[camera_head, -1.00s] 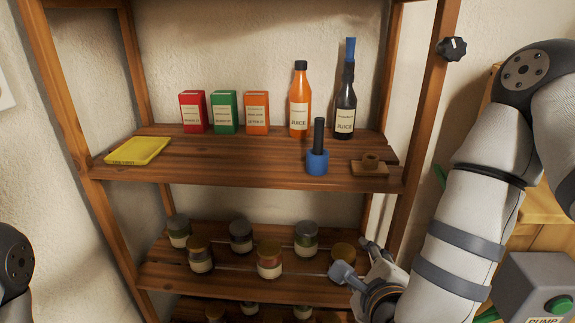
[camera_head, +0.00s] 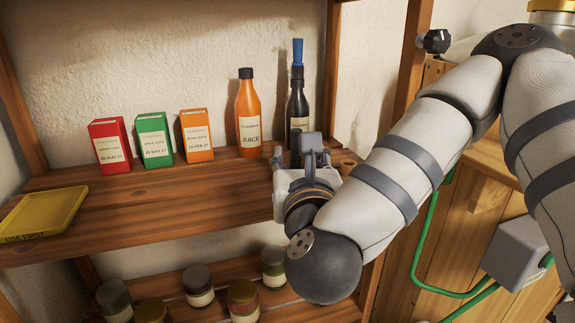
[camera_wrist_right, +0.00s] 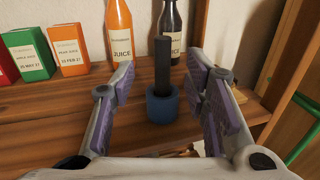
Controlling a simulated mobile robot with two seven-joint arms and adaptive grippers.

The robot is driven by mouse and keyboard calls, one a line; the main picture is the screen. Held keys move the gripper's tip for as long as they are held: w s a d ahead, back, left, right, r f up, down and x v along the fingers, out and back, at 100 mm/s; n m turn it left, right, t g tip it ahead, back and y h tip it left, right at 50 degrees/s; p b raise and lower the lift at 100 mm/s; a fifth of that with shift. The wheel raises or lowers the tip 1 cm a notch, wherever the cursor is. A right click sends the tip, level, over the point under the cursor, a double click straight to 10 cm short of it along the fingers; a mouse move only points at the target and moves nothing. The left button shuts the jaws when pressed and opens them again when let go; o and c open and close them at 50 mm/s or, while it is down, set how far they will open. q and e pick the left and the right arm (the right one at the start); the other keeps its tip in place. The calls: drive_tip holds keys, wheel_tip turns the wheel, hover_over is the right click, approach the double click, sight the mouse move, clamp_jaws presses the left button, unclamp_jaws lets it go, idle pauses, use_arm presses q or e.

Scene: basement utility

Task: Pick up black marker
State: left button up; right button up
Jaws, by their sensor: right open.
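The black marker (camera_wrist_right: 162,66) stands upright in a round blue holder (camera_wrist_right: 162,105) on the upper wooden shelf, in the right wrist view. My right gripper (camera_wrist_right: 163,85) is open, with its purple-padded fingers to the left and right of the marker and holder. No contact with the marker shows. In the head view my right gripper (camera_head: 305,150) is in front of the dark bottle, over the shelf. A short black upright part (camera_head: 295,148) shows behind its fingers and is probably the marker. The holder is hidden there. My left gripper is not in view.
An orange juice bottle (camera_head: 249,115) and a dark bottle (camera_head: 298,95) with a blue top stand behind the gripper. Red (camera_head: 111,145), green (camera_head: 154,140) and orange (camera_head: 196,136) cartons stand left. A yellow tray (camera_head: 42,212) lies far left. Jars (camera_head: 198,285) fill the shelf below.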

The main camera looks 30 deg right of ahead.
sight(297, 143)
drive_tip(key=x, duration=0.3)
drive_tip(key=shift+w+f, duration=0.15)
drive_tip(key=x, duration=0.5)
drive_tip(key=shift+d+f, duration=0.1)
drive_tip(key=shift+d, duration=0.2)
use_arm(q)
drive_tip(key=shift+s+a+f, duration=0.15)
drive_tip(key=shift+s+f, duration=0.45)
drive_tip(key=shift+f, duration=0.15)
use_arm(e)
clamp_jaws()
